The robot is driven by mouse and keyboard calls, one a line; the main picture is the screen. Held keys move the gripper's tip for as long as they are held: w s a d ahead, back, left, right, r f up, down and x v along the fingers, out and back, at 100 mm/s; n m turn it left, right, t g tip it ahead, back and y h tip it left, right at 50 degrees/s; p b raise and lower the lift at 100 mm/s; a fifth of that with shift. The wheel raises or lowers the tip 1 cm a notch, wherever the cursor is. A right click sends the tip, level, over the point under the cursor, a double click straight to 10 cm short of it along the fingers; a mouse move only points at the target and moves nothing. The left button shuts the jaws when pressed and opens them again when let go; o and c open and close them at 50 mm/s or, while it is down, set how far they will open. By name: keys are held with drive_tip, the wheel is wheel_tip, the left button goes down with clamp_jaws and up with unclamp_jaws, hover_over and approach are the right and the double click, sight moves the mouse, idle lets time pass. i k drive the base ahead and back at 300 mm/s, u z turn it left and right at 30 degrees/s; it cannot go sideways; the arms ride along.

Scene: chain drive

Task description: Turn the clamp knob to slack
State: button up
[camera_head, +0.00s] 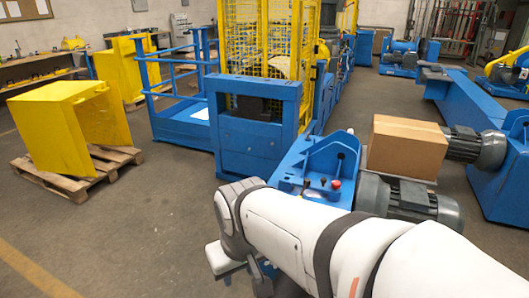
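I cannot pick out the clamp knob with certainty. A small red knob (336,184) sits on the blue machine bed (313,168) in the middle of the view, beside small dark knobs (307,184). My white arm reaches across the lower right, in front of the near side of this machine, and hides part of it. No gripper fingers show; my gripper is out of view or hidden behind the arm.
A cardboard box (406,145) rests beside grey motors (410,199). A yellow mesh guard (262,45) stands behind a blue frame (256,133). A yellow cover (65,125) lies on a wooden pallet (68,183). The floor at lower left is clear.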

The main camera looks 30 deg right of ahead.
sight(336, 184)
drive_tip(key=z, duration=0.65)
drive_tip(key=i, duration=1.1)
drive_tip(key=z, duration=0.65)
drive_tip(key=k, duration=0.85)
drive_tip(key=z, duration=0.15)
drive_tip(key=i, duration=0.9)
drive_tip(key=u, duration=0.1)
